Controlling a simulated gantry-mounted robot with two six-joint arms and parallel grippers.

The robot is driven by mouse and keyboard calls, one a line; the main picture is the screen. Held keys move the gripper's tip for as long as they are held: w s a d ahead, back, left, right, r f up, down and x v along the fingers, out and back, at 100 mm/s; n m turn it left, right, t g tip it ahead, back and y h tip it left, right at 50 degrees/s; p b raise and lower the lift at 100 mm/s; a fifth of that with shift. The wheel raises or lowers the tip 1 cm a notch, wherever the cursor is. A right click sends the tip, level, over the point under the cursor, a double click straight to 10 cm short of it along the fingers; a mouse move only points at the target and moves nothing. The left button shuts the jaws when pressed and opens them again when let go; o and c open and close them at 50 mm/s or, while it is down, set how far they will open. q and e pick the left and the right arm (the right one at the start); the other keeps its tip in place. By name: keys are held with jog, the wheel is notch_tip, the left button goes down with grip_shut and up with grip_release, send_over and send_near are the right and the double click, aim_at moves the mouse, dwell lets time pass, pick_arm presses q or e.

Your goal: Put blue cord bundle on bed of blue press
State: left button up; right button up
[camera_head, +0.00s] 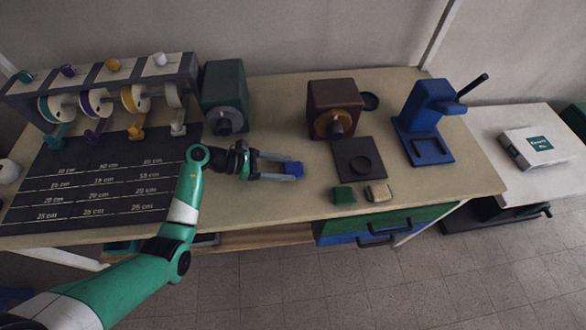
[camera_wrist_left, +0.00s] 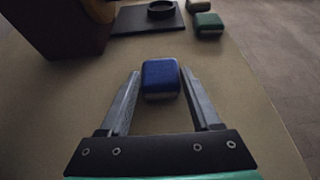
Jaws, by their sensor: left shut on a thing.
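The blue cord bundle (camera_head: 292,168) is a small, rounded blue block between the fingertips of my left gripper (camera_head: 297,169), over the middle of the table. In the left wrist view the bundle (camera_wrist_left: 161,78) sits between the two grey fingers, near their tips. My left gripper is shut on it. I cannot tell whether the bundle touches the table. The blue press (camera_head: 430,100) stands at the table's right end, with its lever angled up to the right. Its flat blue bed (camera_head: 436,157) shows at the front. My right gripper is not in view.
A maroon machine (camera_head: 335,100) with a dark plate (camera_head: 348,172) stands between my gripper and the press. A green bundle (camera_head: 343,195) and a beige bundle (camera_head: 379,191) lie near the front edge. A green machine (camera_head: 223,85) and a spool rack (camera_head: 110,80) are to the left.

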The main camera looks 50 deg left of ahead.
aim_at(283, 168)
pick_arm(q)
jog(key=shift+r, duration=0.1)
jog(key=shift+c, duration=0.2)
jog(key=shift+r, duration=0.3)
notch_tip(283, 168, up, 3)
jog(key=shift+f+p, duration=0.1)
jog(key=shift+p, duration=0.85)
jog(key=s+d+r+p, duration=0.7)
jog(key=s+d+r, duration=0.1)
jog(key=s, duration=0.3)
jog(key=shift+s+r, duration=0.35)
jog(key=shift+r, duration=0.35)
